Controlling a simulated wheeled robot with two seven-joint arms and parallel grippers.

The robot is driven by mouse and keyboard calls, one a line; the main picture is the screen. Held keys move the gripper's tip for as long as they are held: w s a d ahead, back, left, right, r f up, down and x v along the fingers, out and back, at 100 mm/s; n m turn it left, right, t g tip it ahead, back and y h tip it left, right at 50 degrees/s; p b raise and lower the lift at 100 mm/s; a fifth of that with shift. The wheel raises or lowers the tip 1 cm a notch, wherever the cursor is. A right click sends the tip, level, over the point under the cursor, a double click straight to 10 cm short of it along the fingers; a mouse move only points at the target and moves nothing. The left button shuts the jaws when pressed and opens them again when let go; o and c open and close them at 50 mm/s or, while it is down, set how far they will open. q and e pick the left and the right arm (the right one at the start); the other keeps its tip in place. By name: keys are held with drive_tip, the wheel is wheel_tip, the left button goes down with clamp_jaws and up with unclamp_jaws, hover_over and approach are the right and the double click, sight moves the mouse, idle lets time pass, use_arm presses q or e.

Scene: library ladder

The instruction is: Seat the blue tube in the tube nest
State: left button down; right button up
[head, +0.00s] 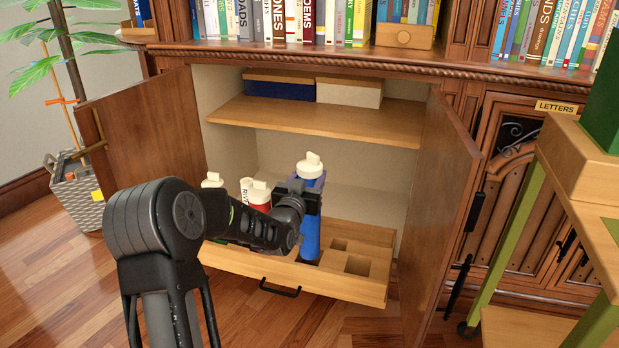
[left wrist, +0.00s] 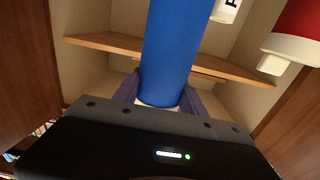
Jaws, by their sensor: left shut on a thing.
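The blue tube (head: 309,238) with a white cap stands about upright inside the open cabinet. My left gripper (head: 309,192) is shut on it just below the cap. The tube also fills the middle of the left wrist view (left wrist: 170,50). The tube nest (head: 325,279) is a wooden pull-out block with square holes, low in the cabinet. The tube's lower end is at the nest, left of the empty holes; I cannot tell whether it is inside a hole. A red tube (head: 260,195) and white-capped tubes stand left of it, partly behind my arm. My right gripper is out of view.
Open cabinet doors stand at left (head: 150,135) and right (head: 437,200). A shelf (head: 320,122) with boxes is above the tubes. A wooden cart (head: 575,165) stands at right and a potted plant (head: 75,195) at left.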

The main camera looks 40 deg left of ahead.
sight(307, 217)
use_arm(q)
drive_tip(key=shift+b, duration=0.3)
drive_tip(key=shift+f+b, duration=0.3)
drive_tip(key=shift+f, duration=1.05)
idle(0.4)
drive_tip(key=shift+f, duration=4.1)
drive_tip(key=c, duration=0.6)
unclamp_jaws()
